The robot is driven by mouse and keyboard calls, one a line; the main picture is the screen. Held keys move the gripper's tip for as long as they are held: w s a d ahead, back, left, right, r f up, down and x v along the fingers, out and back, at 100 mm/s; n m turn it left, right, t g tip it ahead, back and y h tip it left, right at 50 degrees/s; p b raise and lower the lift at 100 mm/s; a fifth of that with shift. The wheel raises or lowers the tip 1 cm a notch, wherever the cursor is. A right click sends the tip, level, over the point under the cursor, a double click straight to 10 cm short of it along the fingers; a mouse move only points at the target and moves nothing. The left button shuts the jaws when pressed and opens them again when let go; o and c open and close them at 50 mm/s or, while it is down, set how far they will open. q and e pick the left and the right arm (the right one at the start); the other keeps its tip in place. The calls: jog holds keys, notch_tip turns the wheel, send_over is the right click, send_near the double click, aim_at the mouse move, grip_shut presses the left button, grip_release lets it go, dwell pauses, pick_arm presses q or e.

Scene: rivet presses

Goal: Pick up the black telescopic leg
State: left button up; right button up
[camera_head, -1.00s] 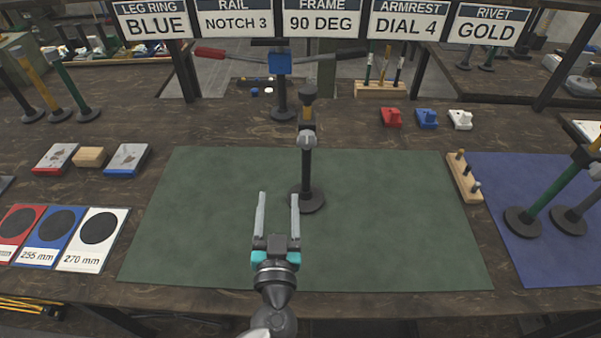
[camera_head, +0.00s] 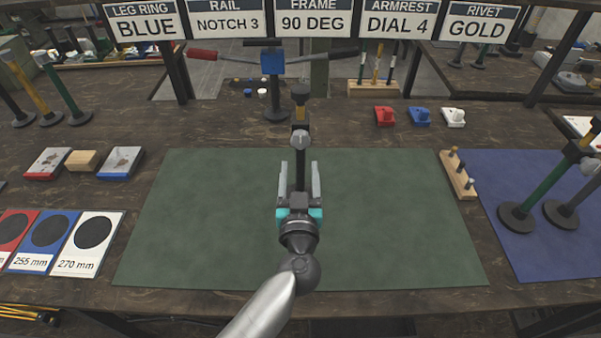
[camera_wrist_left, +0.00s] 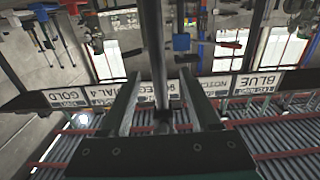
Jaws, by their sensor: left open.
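A black telescopic leg (camera_head: 301,150) stands upright on the green mat (camera_head: 400,220), with a grey knob partway up and a brass-coloured section near its top. My left gripper (camera_head: 300,166) is open, with one finger on each side of the leg in the head view. The gripper hides the leg's lower part and base. In the upside-down left wrist view, the dark leg (camera_wrist_left: 154,45) runs down between the open fingers (camera_wrist_left: 162,106). I cannot tell whether either finger touches it. My right gripper is not in view.
A stand with a blue block (camera_head: 272,62) and side handles is behind the mat. A wooden peg block (camera_head: 457,177) and a green leg (camera_head: 545,185) are at the right. Several discs on cards (camera_head: 92,235) lie at the left. Most of the mat is clear.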

aim_at(300, 162)
pick_arm(q)
jog(key=shift+w+d+f, duration=0.1)
jog(key=shift+w+f, duration=0.05)
jog(key=shift+w, duration=2)
grip_shut()
